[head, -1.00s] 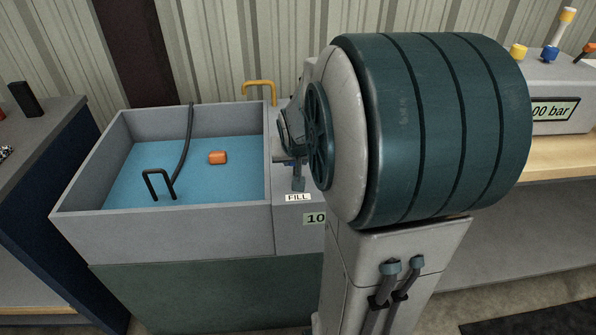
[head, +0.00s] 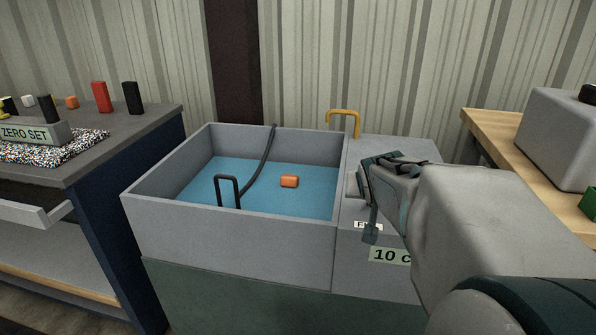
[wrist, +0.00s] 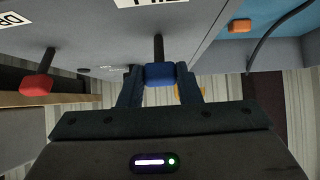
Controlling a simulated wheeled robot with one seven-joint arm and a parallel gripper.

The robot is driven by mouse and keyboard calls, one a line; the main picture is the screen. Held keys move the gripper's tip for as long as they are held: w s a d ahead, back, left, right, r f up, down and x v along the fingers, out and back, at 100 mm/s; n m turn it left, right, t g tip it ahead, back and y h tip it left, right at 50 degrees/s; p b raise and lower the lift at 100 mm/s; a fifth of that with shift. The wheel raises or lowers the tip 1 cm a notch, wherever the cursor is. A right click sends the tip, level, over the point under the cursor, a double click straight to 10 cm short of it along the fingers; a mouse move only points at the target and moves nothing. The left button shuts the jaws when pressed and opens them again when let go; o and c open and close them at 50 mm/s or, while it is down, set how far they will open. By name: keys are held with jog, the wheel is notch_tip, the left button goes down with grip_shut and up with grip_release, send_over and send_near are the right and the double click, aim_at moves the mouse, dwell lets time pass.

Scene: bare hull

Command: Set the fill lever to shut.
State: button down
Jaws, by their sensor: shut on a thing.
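The fill lever (wrist: 158,48) is a dark stem with a blue end, standing out from the grey panel beside the tank. In the wrist view my gripper (wrist: 160,76) has its two fingers closed on either side of the blue end. In the head view my gripper (head: 371,235) is over the panel, and its body hides the lever.
A second lever with a red end (wrist: 37,86) stands to the left in the wrist view. The grey tank (head: 235,235) holds blue water, an orange block (head: 289,181) and a black hose. A yellow pipe (head: 343,118) rises behind.

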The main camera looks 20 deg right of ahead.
dwell(0.4)
jog(key=c, duration=1)
grip_release()
jog(key=shift+c, duration=0.2)
jog(key=shift+r, duration=0.1)
